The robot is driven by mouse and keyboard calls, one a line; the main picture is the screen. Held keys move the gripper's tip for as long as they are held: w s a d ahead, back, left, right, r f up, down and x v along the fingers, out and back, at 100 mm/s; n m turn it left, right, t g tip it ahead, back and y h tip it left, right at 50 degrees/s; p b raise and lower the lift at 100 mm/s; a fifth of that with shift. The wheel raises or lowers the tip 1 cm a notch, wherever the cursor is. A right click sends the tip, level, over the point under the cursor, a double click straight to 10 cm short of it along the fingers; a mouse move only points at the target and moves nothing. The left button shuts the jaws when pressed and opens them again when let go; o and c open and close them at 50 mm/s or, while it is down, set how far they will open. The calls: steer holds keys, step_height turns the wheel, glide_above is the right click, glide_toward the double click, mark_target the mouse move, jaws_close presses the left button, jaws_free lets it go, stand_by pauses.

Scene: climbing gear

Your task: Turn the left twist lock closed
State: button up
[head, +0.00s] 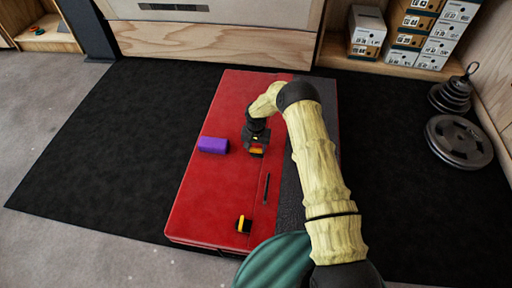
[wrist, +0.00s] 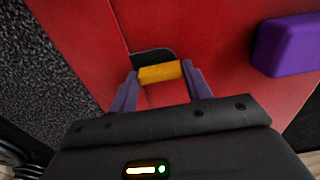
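The red pad (head: 195,190) lies flat on the black mat and carries two twist locks with yellow knobs. The farther lock (head: 257,152) is right at my gripper (head: 257,148). Its yellow knob (wrist: 160,73) shows in the wrist view on a dark base, partly hidden. The purple fingers of my gripper (wrist: 160,78) are at the two ends of this knob, with no clear gap, so it looks shut on it. The nearer lock (head: 244,224) stands apart toward the pad's front edge, its yellow knob pointing along the pad.
A purple block (head: 213,145) lies on the pad, left of my gripper; it also shows in the wrist view (wrist: 288,45). A dark handle (head: 266,188) lies between the locks. Weight plates (head: 459,141) and shoe boxes (head: 410,40) are at the right.

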steer(key=shift+c, duration=1.1)
steer(key=shift+r+m+p, duration=0.1)
steer(key=shift+m+p, duration=0.25)
steer(key=shift+m, duration=0.05)
steer(key=shift+m+p, duration=1)
steer(key=shift+m, duration=0.1)
steer(key=m+p, duration=0.2)
steer(key=m, duration=0.3)
steer(key=m+p, duration=0.1)
steer(key=m, duration=0.9)
